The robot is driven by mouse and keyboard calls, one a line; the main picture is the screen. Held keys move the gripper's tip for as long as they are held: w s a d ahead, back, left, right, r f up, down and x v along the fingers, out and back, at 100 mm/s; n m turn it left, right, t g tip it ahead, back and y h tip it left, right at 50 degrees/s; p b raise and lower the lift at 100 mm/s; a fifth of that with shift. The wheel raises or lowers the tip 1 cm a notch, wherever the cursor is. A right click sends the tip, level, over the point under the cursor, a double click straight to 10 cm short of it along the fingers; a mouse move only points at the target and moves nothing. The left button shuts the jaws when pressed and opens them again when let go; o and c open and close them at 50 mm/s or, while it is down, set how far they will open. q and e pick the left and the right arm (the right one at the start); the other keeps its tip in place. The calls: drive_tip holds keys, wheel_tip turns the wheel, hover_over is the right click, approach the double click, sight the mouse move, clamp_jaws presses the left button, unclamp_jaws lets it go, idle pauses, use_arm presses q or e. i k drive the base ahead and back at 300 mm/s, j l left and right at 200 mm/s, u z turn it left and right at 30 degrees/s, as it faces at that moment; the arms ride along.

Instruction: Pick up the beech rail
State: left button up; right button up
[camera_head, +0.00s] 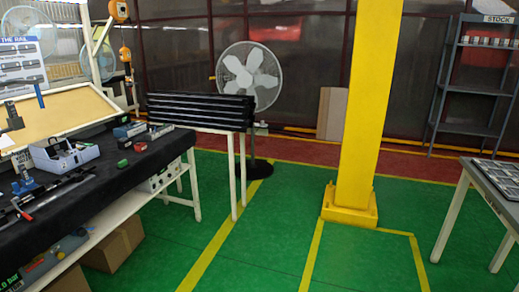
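I cannot make out a beech rail for certain in the head view. A workbench with a black top (112,177) stands at the left. A tilted tan panel with a pale frame (68,108) stands at its back. A dark bar-like fixture (62,190) lies along the bench's front left, with a red-tipped part near its end. Several long black rails (200,108) lie on a white-legged stand beyond the bench. Neither of my grippers is in view.
A grey-blue bin (64,152) sits on the bench, with cartons (115,245) below. A yellow column (366,110) rises from the green floor. A fan (249,75) stands behind. A table (490,180) is at the right, below a stock shelf (477,75). The middle floor is clear.

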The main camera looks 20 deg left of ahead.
sight(38, 192)
drive_tip(key=i+u, duration=0.2)
drive_tip(key=i, duration=0.35)
drive_tip(key=i+u, duration=0.2)
drive_tip(key=i, duration=0.35)
drive_tip(key=i+l+u, duration=0.25)
drive_tip(key=i, duration=0.3)
